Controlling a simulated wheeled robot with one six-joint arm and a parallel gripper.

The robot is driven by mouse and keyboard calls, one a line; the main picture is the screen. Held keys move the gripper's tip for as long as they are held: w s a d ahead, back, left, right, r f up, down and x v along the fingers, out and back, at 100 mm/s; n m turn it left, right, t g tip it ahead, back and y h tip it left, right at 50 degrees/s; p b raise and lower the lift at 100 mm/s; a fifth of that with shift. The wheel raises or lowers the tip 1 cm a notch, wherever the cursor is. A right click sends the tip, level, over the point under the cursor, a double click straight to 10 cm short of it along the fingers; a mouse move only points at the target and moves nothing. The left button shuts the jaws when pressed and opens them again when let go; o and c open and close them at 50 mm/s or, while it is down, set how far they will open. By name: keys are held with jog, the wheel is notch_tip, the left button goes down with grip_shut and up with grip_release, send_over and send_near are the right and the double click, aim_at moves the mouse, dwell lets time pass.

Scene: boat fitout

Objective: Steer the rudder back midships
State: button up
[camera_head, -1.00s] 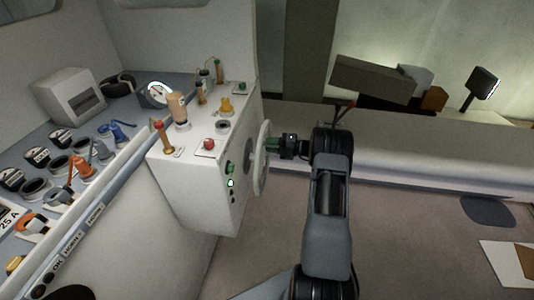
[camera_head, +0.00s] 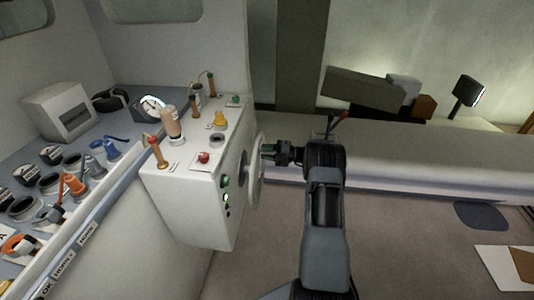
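A white steering wheel (camera_head: 256,180) is on the right side of a white console box (camera_head: 195,200), seen nearly edge-on. My gripper (camera_head: 266,152) is at the wheel's upper right rim, its fingers pointing left toward it. The fingertips are small and partly merge with the rim, so I cannot tell whether they are closed on it. A round gauge (camera_head: 152,104) with a lit rim stands on the dash behind the console. Its reading is too small to make out.
The console top carries a red button (camera_head: 203,157), a yellow knob (camera_head: 220,118) and several levers. Valves and switches line the dash at left. A white bench (camera_head: 400,155) runs behind my arm. The floor (camera_head: 400,240) at right is mostly clear.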

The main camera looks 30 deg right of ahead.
jog(key=o, duration=0.4)
jog(key=shift+s+d+f, duration=0.1)
jog(key=b+v, duration=0.3)
jog(key=v, duration=1)
jog(key=shift+s+d+b, duration=0.2)
jog(key=shift+d+b, duration=0.05)
jog(key=shift+b, duration=0.15)
